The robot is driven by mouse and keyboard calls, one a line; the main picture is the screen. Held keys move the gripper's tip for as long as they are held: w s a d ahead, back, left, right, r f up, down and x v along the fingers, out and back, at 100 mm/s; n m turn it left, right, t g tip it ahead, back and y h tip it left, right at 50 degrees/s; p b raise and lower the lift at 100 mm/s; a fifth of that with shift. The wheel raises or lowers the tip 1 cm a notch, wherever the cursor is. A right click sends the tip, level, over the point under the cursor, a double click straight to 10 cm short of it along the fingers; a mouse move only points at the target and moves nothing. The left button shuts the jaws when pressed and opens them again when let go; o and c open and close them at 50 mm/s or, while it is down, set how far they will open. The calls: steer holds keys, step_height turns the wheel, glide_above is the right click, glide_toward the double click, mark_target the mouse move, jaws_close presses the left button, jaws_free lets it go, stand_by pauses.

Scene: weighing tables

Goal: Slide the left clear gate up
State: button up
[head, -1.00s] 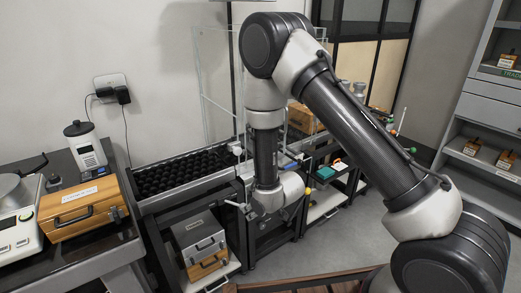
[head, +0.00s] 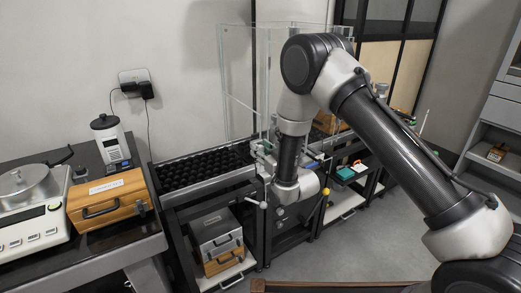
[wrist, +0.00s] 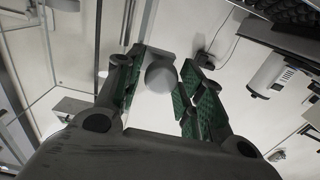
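The clear gate (head: 240,75) is a tall transparent panel standing upright behind the black-studded bed in the head view. Its lower edge is hard to make out. My gripper (head: 262,152) is at the panel's lower right, partly hidden by my arm. In the wrist view my gripper (wrist: 158,90) has its green-padded fingers apart, one on each side of a pale round knob (wrist: 160,74). A gap shows by the left finger; I cannot tell whether the right pad touches the knob. Clear panel edges show at the left of the wrist view.
A black-studded bed (head: 205,168) lies left of my gripper. A scale (head: 30,205), a wooden case (head: 108,198) and a white device (head: 110,140) stand on the left table. Grey and wooden cases sit on a low shelf. Open floor (head: 390,235) lies at the right.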

steer(key=shift+w+a, duration=0.25)
steer(key=shift+w, duration=0.05)
jaws_close()
steer(key=shift+r, duration=0.25)
step_height(320, 180, up, 25)
steer(key=shift+r, duration=0.1)
jaws_free()
steer(key=shift+r, duration=0.1)
